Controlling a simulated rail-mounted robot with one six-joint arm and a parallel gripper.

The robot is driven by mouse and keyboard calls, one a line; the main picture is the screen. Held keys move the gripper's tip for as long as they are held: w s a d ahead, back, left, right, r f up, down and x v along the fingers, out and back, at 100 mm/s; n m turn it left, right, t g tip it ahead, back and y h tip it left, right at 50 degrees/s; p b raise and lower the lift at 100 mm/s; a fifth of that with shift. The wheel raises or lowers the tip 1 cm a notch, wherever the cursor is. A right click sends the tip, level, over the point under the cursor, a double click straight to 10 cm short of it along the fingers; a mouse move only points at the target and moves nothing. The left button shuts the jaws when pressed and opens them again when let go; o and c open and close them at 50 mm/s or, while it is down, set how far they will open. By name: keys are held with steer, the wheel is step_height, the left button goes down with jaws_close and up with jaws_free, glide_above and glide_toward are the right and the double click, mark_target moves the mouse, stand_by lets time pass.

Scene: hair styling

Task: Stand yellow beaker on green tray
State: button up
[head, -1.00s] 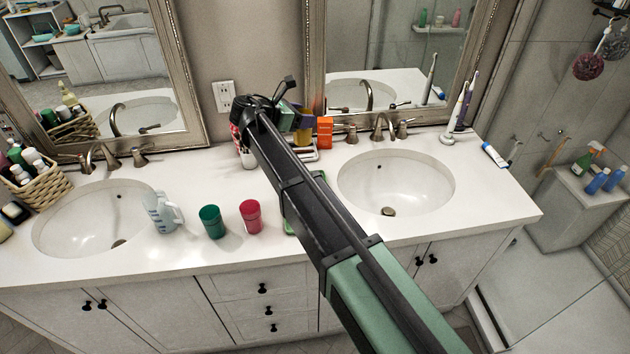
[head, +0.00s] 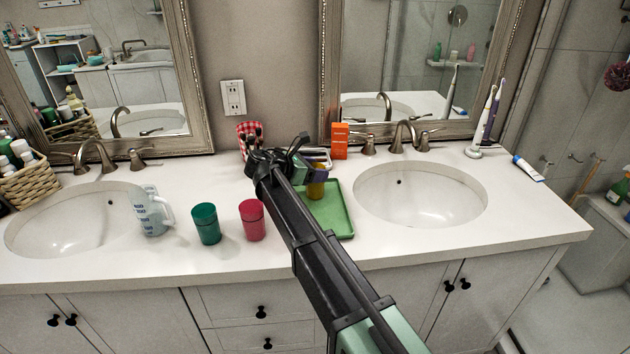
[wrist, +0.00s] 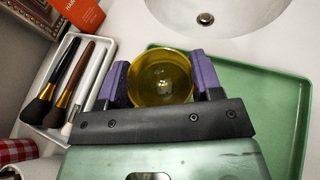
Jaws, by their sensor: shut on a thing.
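The yellow beaker (wrist: 160,78) is upright between the two purple fingers of my gripper (wrist: 162,80) in the wrist view. My gripper is shut on it. In the head view the beaker (head: 316,188) shows just right of the end of my arm, over the back left part of the green tray (head: 338,212). The tray also shows in the wrist view (wrist: 285,125), to the right of and behind the beaker. I cannot tell whether the beaker's base touches the tray. My arm hides the tray's left part in the head view.
A white tray with brushes (wrist: 48,122) lies left of the beaker. An orange box (head: 339,141) stands behind it. A red cup (head: 252,220), green cup (head: 206,224) and clear jug (head: 150,212) stand to the left. A sink (head: 420,200) is to the right.

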steer(key=shift+r, duration=0.2)
steer(key=shift+f, duration=0.25)
steer(key=o, duration=1)
steer(key=shift+o, duration=0.2)
steer(key=shift+r, duration=0.3)
steer(key=p+v, duration=0.4)
steer(key=v, duration=0.8)
steer(key=shift+p, duration=0.4)
steer(key=shift+d, duration=0.1)
